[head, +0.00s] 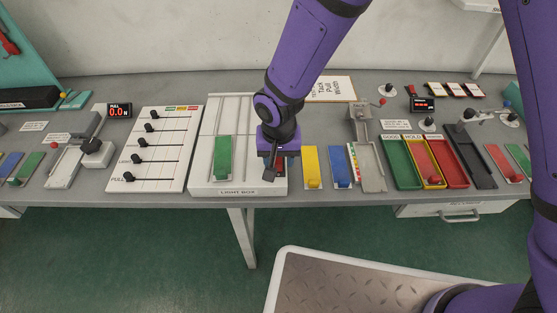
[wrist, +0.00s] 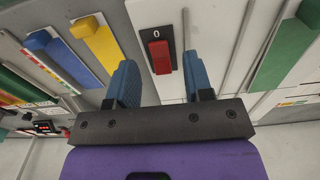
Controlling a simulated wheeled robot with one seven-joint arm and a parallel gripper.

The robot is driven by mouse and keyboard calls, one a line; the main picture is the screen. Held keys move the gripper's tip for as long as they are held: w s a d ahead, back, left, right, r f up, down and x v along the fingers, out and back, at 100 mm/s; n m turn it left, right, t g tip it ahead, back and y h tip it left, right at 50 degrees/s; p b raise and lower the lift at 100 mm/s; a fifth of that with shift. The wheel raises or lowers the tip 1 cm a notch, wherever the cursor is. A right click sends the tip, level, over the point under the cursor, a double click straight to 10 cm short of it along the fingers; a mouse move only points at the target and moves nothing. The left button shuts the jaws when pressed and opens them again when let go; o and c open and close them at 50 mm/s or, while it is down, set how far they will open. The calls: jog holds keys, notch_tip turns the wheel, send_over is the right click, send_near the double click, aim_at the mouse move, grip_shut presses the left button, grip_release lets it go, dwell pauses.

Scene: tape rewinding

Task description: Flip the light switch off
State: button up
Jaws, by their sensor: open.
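The light switch is a red rocker (wrist: 160,57) in a black housing marked 0, seen in the wrist view between and beyond my fingers. It is set in the white light box (head: 208,187) on the bench. In the head view my gripper (head: 273,172) hangs over the right part of the light box and mostly hides the switch. In the wrist view my gripper (wrist: 160,88) is open and empty, with its two blue fingers on either side of the switch's line. I cannot tell whether a finger touches the switch.
A green block strip (head: 222,157) lies on the light box, left of my gripper. Yellow (head: 312,168) and blue (head: 340,167) strips lie close on its right. A slider board (head: 150,150) stands further left, and coloured trays (head: 425,160) stand to the right.

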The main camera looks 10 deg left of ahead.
aim_at(279, 168)
notch_tip(279, 168, up, 9)
jog(key=shift+s, duration=0.2)
jog(key=shift+d+r, duration=0.1)
dwell(0.5)
jog(key=w+d+r+m+t, duration=0.1)
jog(key=w+d+r, duration=0.1)
jog(key=d+r, duration=0.8)
jog(key=w+d+r+t, duration=0.1)
jog(key=w+d+r, duration=0.1)
jog(key=d+r, duration=0.75)
jog(key=s+d+r+t, duration=0.1)
jog(key=s+d+r, duration=0.2)
jog(key=s+d, duration=0.4)
jog(key=s+d+r+m+t, duration=0.1)
jog(key=s+d+r, duration=0.3)
jog(key=s+d, duration=0.4)
jog(key=d, duration=0.5)
jog(key=shift+d+m+t, duration=0.3)
jog(key=shift+t, duration=0.1)
